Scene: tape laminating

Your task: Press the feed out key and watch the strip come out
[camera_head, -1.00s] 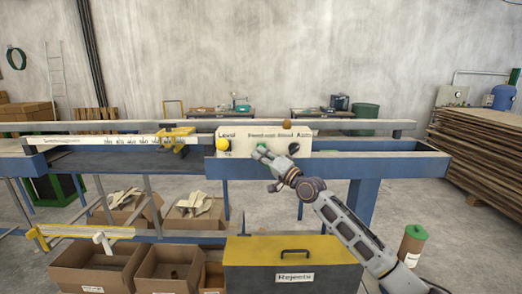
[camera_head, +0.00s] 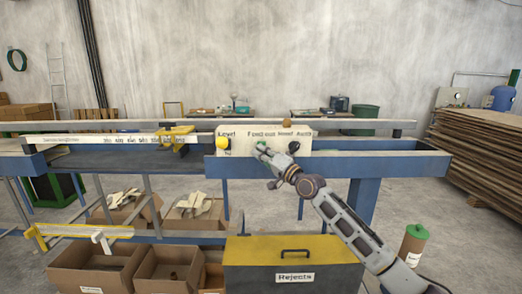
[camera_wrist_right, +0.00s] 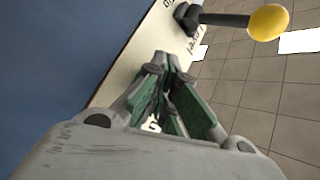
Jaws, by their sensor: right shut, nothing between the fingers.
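The cream control panel (camera_head: 236,133) stands on the blue frame, with printed labels along its top; one seems to read "Feed out". My right gripper (camera_head: 261,147) is shut and empty, its tips at the panel face below that label. The key itself is hidden behind the fingers, and I cannot tell whether they touch it. In the right wrist view the green-padded fingers (camera_wrist_right: 170,75) are closed against the panel (camera_wrist_right: 128,65). A yellow-knobbed lever (camera_head: 222,144) sits at the panel's left end; it also shows in the wrist view (camera_wrist_right: 268,22). My left gripper is not in view.
A pale strip with dark print (camera_head: 110,140) lies along the rail left of the panel, by a yellow clamp-like part (camera_head: 176,138). A yellow-topped rejects box (camera_head: 290,249) stands below. Cardboard boxes (camera_head: 95,270) are at the lower left.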

